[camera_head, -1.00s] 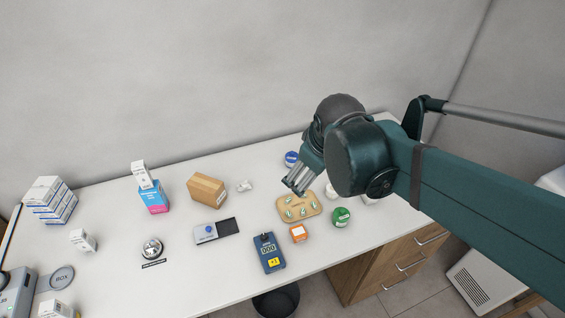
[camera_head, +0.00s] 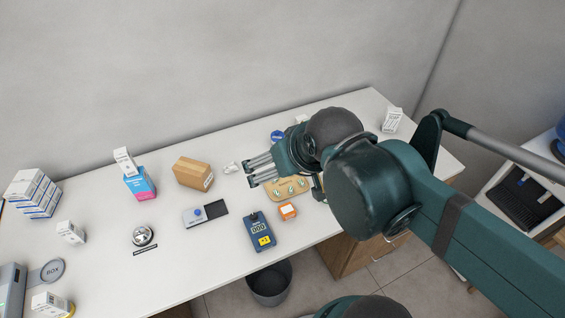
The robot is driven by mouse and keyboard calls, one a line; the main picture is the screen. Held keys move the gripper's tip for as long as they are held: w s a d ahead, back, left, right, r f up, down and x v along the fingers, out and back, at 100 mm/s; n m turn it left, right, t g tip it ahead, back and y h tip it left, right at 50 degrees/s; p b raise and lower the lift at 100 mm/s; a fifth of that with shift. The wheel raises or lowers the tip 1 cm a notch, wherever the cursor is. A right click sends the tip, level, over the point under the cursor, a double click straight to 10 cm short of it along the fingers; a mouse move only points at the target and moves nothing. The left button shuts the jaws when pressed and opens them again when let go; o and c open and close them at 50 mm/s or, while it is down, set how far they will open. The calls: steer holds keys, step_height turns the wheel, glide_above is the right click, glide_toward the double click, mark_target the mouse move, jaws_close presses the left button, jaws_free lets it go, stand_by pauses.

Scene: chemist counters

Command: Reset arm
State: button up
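My gripper (camera_head: 250,173) hangs above the white counter (camera_head: 110,215), pointing left, over the back edge of a tan tray (camera_head: 271,194) with several green and white capsules. Its two grey fingers are apart, with nothing seen between them. My teal arm comes in from the right and hides the right part of the tray and some of the counter behind it.
A white box (camera_head: 391,120) stands at the back right. A bin (camera_head: 269,281) is on the floor in front.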

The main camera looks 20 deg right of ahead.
step_height(320, 180, down, 5)
steer(key=b, duration=0.5)
stand_by(1.2)
